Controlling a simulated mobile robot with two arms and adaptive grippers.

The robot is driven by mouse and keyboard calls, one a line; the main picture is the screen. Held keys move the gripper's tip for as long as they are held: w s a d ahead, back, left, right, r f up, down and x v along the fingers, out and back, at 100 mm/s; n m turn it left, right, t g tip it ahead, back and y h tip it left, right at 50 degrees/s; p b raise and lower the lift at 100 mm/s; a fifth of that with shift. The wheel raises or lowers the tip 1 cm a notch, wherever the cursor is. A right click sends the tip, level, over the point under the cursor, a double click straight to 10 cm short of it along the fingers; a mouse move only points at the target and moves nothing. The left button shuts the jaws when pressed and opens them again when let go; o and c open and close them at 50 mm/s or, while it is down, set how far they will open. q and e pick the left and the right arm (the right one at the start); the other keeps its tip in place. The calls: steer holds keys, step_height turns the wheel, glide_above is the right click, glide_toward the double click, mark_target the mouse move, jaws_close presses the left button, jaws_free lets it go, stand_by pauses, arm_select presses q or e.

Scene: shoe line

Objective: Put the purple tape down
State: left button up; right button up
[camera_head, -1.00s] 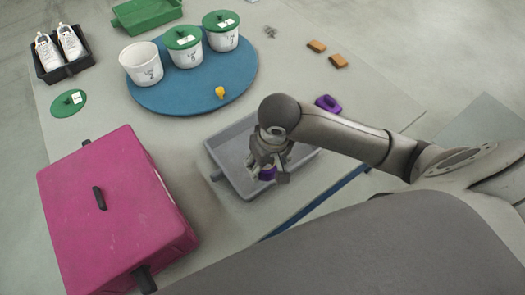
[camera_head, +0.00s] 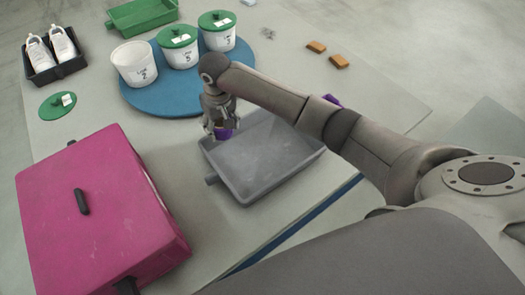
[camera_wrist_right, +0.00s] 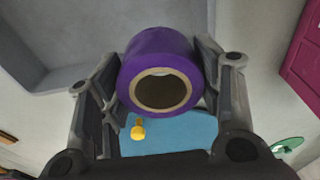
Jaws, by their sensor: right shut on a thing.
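The purple tape (camera_wrist_right: 160,68) is a purple roll with a tan core. My right gripper (camera_wrist_right: 162,85) is shut on it, one finger on each side, in the right wrist view. In the head view the tape (camera_head: 224,133) shows below my right gripper (camera_head: 220,128), at the back left edge of the grey tray (camera_head: 222,186). I cannot tell whether the tape touches the tray's rim. The tray's visible floor is empty. My left gripper is not in view.
A magenta box (camera_head: 130,200) stands left of the tray. Behind is a blue round mat (camera_head: 160,100) with white buckets (camera_head: 134,65); a yellow item (camera_wrist_right: 138,130) shows on it. Another purple object (camera_head: 331,100) is partly behind my arm. Orange blocks (camera_head: 339,62) lie farther back.

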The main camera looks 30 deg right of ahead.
mark_target(262, 154)
steer(key=s+d+f, duration=0.1)
steer(key=d+f, duration=0.1)
steer(key=d, duration=0.1)
steer(key=s+d+f, duration=0.2)
steer(key=d, duration=0.1)
steer(key=s+d+f, duration=0.2)
steer(key=shift+d+f, duration=0.25)
steer(key=shift+d, duration=0.15)
steer(key=shift+s+d+f, duration=0.1)
steer(key=shift+d+f, duration=0.2)
steer(key=shift+f, duration=0.15)
steer(key=f, duration=0.3)
steer(key=d+f, duration=0.1)
steer(key=shift+s+f, duration=0.3)
steer(key=shift+f, duration=0.05)
steer(key=shift+d, duration=0.1)
steer(key=o, duration=0.6)
steer(key=shift+f, duration=0.1)
steer(key=o, duration=0.5)
steer(key=shift+c, duration=0.2)
